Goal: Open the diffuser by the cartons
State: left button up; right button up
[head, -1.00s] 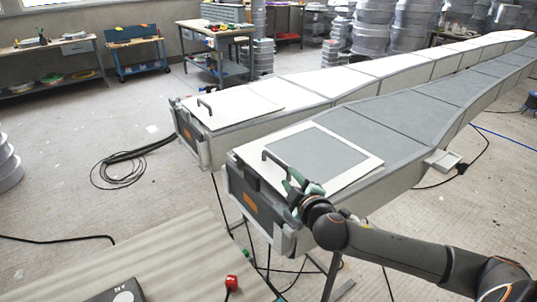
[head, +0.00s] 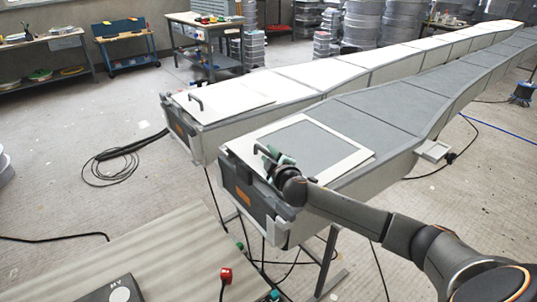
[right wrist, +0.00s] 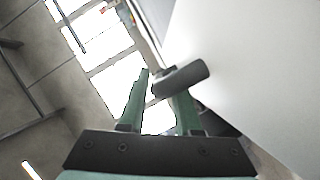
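Two long mould-like bodies stand side by side, each with a pale flat lid and a dark handle at its near end. The nearer grey one has a lid (head: 345,149) with a grey panel; the farther white one has a plain lid (head: 235,103) with its handle (head: 195,99) free. Both lids lie flat. My right gripper (head: 272,158) is at the nearer lid's handle. In the right wrist view, the green fingers (right wrist: 158,85) are apart, and the dark handle (right wrist: 184,77) crosses the right-hand finger. A grip is not visible. My left gripper is out of view. I cannot make out cartons.
A ribbed pale surface (head: 150,255) with a dark box (head: 115,290) is at the front left. A coiled cable (head: 115,165) lies on the floor. Workbenches and grey stacks (head: 361,22) stand at the back.

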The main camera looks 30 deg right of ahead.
jog(key=shift+w+d, duration=0.1)
jog(key=shift+w, duration=0.25)
grip_shut()
jog(key=shift+f, duration=0.1)
dwell(1.2)
